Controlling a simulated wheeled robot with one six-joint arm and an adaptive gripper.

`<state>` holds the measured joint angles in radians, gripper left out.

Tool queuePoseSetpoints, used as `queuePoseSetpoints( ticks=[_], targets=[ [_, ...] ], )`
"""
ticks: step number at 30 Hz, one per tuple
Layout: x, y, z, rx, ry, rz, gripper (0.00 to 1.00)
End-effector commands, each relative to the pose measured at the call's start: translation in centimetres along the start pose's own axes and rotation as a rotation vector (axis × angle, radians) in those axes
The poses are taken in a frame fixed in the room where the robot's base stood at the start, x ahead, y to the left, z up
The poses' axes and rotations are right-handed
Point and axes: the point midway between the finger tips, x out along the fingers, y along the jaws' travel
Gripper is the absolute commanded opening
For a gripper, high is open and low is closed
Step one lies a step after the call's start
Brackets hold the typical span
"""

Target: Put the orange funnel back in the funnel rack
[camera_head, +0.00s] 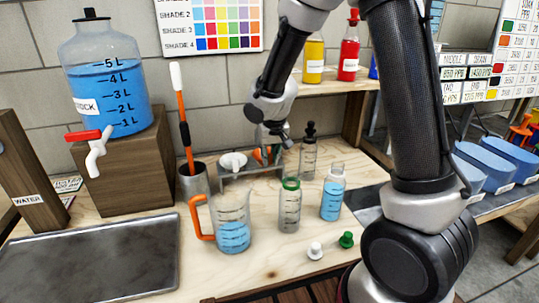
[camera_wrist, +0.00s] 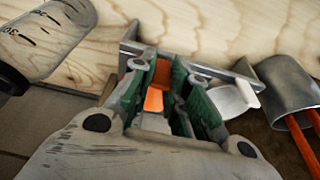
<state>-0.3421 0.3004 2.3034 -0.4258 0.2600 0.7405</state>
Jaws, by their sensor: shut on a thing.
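My gripper (camera_head: 268,141) points down over the right part of the grey funnel rack (camera_head: 238,181). It is shut on the orange funnel (camera_head: 261,155). In the wrist view the orange funnel (camera_wrist: 154,99) shows between the green finger pads of my gripper (camera_wrist: 170,75). The rack's grey metal (camera_wrist: 131,48) shows beyond the fingers. A white funnel (camera_head: 233,160) sits in the rack's left part, beside the orange one. The fingers hide much of the orange funnel, so I cannot tell whether it touches the rack.
A metal cup (camera_head: 193,184) with an orange-handled brush stands left of the rack. A jug (camera_head: 232,222) of blue liquid, a green-rimmed bottle (camera_head: 290,206) and a blue bottle (camera_head: 333,193) stand in front. A dropper bottle (camera_head: 308,154) stands close on the right.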

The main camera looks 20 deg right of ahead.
Motion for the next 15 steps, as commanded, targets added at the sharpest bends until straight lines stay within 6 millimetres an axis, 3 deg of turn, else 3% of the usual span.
queuePoseSetpoints(
  ticks=[5, 6, 10, 15],
  targets=[
    [0.02, 0.0, -0.02, 0.0, 0.0, 0.0, 0.0],
    [0.02, -0.01, -0.03, 0.0, 0.0, 0.0, 0.19],
    [0.01, -0.01, -0.04, 0.0, 0.001, 0.0, 0.42],
    [0.0, -0.01, -0.03, 0.0, 0.001, 0.0, 0.42]
  ],
)
